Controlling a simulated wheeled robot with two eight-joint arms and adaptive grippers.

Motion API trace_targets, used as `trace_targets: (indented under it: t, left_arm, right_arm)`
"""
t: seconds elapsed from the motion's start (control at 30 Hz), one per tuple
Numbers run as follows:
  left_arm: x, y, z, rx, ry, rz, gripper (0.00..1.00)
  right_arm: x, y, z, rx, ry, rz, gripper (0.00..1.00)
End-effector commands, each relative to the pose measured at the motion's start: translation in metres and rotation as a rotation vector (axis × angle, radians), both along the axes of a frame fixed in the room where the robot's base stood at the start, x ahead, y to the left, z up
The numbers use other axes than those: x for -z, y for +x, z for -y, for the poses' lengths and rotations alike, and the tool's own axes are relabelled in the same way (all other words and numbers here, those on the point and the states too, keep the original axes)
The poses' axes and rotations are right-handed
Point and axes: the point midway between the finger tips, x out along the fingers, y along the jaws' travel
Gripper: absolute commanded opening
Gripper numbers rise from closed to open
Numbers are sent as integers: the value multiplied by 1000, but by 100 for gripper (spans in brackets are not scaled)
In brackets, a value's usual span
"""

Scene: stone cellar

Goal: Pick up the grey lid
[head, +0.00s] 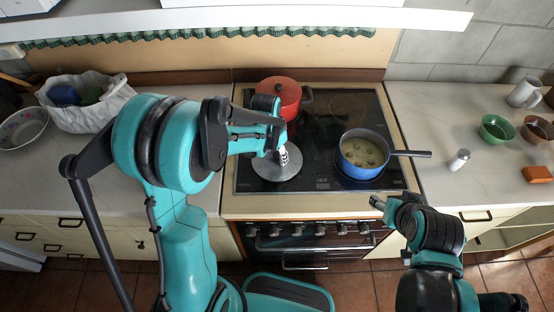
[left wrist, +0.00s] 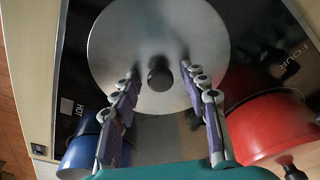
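The grey lid (head: 272,172) is a round metal disc lying on the front left of the black cooktop. In the left wrist view the lid (left wrist: 118,42) fills the upper middle, with its dark knob (left wrist: 160,78) near the centre. My left gripper (head: 283,156) is over the lid. In the left wrist view the left gripper (left wrist: 159,70) is open, with one finger on each side of the knob and a gap to it on both sides. My right gripper (head: 378,203) is in front of the cooktop, away from the lid; its finger gap does not show clearly.
A red pot (head: 280,92) stands behind the lid. A blue pan (head: 362,160) with food stands to its right, its handle pointing right. Bowls, a mug and a small shaker (head: 459,160) are on the right counter. A white bag (head: 85,105) is at left.

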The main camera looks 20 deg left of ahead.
Motion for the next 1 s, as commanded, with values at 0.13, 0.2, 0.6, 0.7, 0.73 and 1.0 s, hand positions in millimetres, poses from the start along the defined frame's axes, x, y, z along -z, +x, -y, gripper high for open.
trace_targets:
  t: [0.13, 0.2, 0.6, 0.7, 0.73, 1.0]
  left_arm:
    - [0, 0, 0, 0, 0, 0, 0]
    - [0, 0, 0, 0, 0, 0, 0]
    - [-10, 0, 0, 0, 0, 0, 0]
    - [-23, 0, 0, 0, 0, 0, 0]
    - [-28, 0, 0, 0, 0, 0, 0]
    - [-69, 21, 39, 5, 1, 0, 0]
  right_arm:
    - [0, 0, 0, 0, 0, 0, 55]
    - [0, 0, 0, 0, 0, 0, 55]
    - [-4, 0, 0, 0, 0, 0, 55]
    - [-8, 0, 0, 0, 0, 0, 55]
    - [-10, 0, 0, 0, 0, 0, 55]
    - [-23, 0, 0, 0, 0, 0, 55]
